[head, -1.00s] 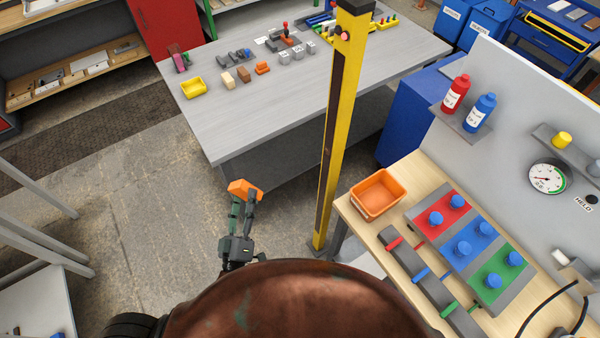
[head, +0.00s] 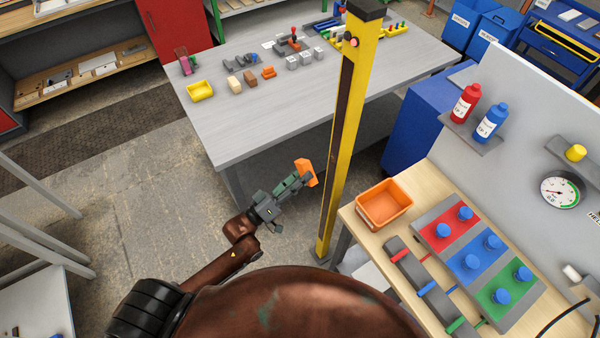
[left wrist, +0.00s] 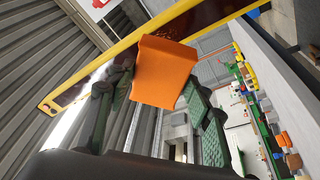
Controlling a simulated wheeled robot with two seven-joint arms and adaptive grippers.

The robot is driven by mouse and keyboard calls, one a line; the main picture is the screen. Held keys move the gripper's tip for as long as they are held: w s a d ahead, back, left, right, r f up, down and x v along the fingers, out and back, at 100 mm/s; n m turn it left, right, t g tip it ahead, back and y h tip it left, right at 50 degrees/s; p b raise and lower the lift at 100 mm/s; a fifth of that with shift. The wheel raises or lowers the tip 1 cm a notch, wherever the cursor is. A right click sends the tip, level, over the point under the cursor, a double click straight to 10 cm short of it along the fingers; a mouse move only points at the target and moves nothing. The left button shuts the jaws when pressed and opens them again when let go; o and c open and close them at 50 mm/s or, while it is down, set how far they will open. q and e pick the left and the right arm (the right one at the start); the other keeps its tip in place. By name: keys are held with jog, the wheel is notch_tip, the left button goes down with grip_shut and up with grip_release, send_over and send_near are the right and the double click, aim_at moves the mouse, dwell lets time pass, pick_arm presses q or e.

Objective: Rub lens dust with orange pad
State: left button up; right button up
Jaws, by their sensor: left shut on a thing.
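The orange pad (head: 307,173) is held at the tip of my left gripper (head: 299,181), whose two green-grey fingers are shut on it. The gripper is stretched out in the air just left of the yellow post (head: 325,215). The post carries a long dark lens strip (head: 338,135). In the left wrist view the pad (left wrist: 164,72) sits between the fingers, with the dark strip (left wrist: 190,22) and yellow frame crossing behind it. I cannot tell whether the pad touches the lens. My right gripper is out of view.
A grey table (head: 240,125) with small parts stands behind the gripper. Right of the post is a wooden bench (head: 365,225) with an orange bin (head: 384,204) and coloured knob panels. Open concrete floor (head: 150,200) lies to the left.

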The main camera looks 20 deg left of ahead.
pick_arm(q)
jog(key=shift+w+a+r+h, duration=0.15)
jog(key=shift+w+a+h, duration=0.2)
jog(key=shift+w, duration=0.3)
jog(key=w+d, duration=0.2)
jog(key=w+d+b, duration=0.1)
jog(key=w, duration=0.1)
jog(key=shift+w+d, duration=0.3)
jog(key=shift+d, duration=0.05)
jog(key=shift+w+d, duration=0.55)
jog(key=shift+w, duration=0.2)
dwell(0.5)
